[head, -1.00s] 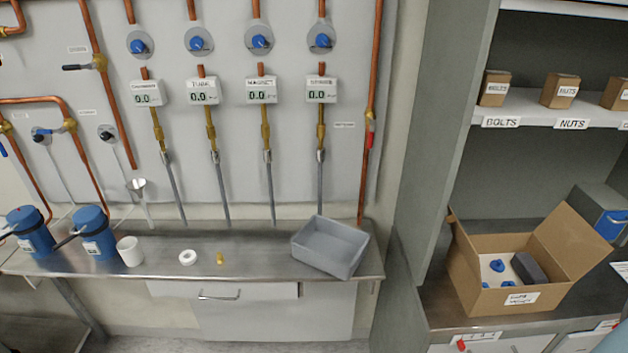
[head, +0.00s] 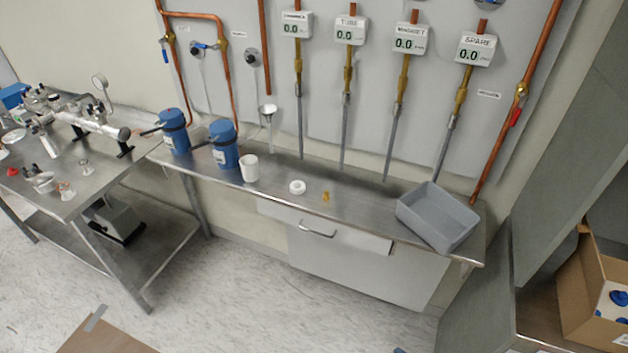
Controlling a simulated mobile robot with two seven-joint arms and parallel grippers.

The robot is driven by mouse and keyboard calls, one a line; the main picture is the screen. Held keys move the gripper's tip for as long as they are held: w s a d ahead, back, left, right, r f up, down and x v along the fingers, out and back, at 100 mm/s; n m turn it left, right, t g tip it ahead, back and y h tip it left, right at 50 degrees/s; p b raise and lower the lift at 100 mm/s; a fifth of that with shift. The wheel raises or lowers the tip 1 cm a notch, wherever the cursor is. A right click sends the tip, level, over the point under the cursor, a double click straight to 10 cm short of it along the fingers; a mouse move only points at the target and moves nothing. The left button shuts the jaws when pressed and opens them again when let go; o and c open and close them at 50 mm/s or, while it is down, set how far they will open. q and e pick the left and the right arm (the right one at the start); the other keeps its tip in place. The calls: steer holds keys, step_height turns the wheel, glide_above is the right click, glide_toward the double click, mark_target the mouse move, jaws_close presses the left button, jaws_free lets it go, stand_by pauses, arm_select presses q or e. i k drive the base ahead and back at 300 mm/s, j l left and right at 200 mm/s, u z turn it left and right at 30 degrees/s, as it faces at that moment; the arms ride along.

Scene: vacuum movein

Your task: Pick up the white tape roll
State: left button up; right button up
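The white tape roll (head: 297,187) lies flat on the steel bench (head: 350,205) in the head view, with its hole facing up. A white cup-like cylinder (head: 249,168) stands to its left. A small yellow brass-coloured piece (head: 326,197) lies just to its right. Nothing covers the tape roll. Neither of my grippers is in view.
Two blue canisters (head: 173,131) stand at the bench's left part. A grey bin (head: 438,216) sits at its right end. Metal tubes hang down behind the bench. A steel table (head: 70,175) with apparatus is at left. Open floor (head: 230,300) lies in front.

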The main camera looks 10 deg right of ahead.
mark_target(301, 186)
steer(key=i+j+z, duration=0.15)
steer(key=z, duration=0.25)
steer(key=j+z, duration=0.35)
steer(key=i+j+z, duration=0.1)
steer(key=j, duration=0.25)
steer(key=i+j+z, duration=0.15)
steer(key=j, duration=0.2)
steer(key=j+z, duration=0.1)
steer(key=j, duration=0.8)
steer(key=i+j+z, duration=0.1)
steer(key=j, duration=0.5)
